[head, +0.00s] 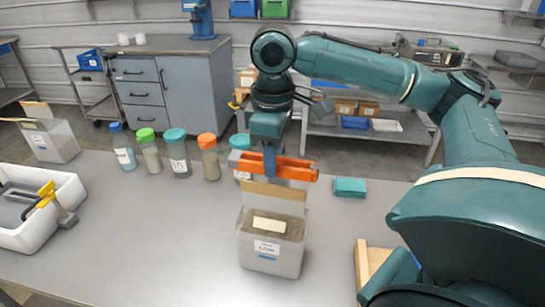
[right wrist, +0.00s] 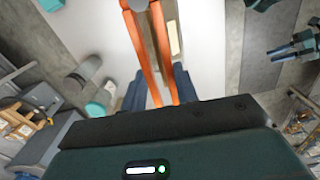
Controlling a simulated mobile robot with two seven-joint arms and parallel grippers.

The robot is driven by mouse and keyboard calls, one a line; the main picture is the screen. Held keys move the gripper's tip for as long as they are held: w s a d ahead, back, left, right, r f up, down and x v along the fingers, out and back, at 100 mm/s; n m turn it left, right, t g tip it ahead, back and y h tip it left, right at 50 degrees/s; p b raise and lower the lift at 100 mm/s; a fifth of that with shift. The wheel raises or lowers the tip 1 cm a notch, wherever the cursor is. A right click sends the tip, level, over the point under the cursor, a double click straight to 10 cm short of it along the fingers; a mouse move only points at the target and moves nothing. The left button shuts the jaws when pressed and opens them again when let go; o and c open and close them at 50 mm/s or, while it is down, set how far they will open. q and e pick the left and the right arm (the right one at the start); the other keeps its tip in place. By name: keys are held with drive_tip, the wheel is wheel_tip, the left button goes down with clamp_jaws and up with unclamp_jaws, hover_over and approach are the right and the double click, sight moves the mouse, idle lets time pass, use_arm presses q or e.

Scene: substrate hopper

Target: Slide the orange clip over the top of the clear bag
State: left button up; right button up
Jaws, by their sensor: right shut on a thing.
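The clear bag (head: 272,257) stands upright on the table. It has a white label, dark brown contents and a tan upper flap at its back. My right gripper (head: 270,163) points down above the bag and is shut on the orange clip (head: 298,172). The clip lies level, with its bars across the flap's top edge. In the right wrist view, the clip's two bars (right wrist: 164,55) run apart from each other, with a tan strip of the bag (right wrist: 153,42) between them. I cannot tell whether they touch it. A dark pronged part at that view's right edge may be my left gripper (right wrist: 290,47).
Several capped bottles (head: 209,160) stand behind and left of the bag. A white tray (head: 70,192) with a yellow-handled tool is at the left, and another bag (head: 55,145) behind it. A teal block (head: 350,187) lies at the right, a wooden piece (head: 372,262) nearer. The front-left table is clear.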

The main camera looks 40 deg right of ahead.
sight(274, 189)
wheel_tip(274, 189, down, 2)
drive_tip(key=shift+f+b, duration=0.1)
drive_tip(key=shift+b, duration=0.8)
drive_tip(key=shift+f+b, duration=0.3)
drive_tip(key=shift+b, duration=0.05)
drive_tip(key=shift+f+p, duration=0.2)
drive_tip(key=shift+p, duration=0.15)
drive_tip(key=shift+f, duration=0.9)
use_arm(q)
drive_tip(key=shift+w+d+f+m+h, duration=0.1)
drive_tip(key=shift+w+d+m+h, duration=0.2)
drive_tip(key=shift+d, duration=0.1)
use_arm(e)
drive_tip(key=shift+f, duration=0.35)
use_arm(q)
drive_tip(key=shift+w+d+t, duration=0.1)
drive_tip(key=shift+t, duration=0.2)
drive_tip(key=shift+r+p, duration=0.8)
drive_tip(key=shift+r, duration=0.2)
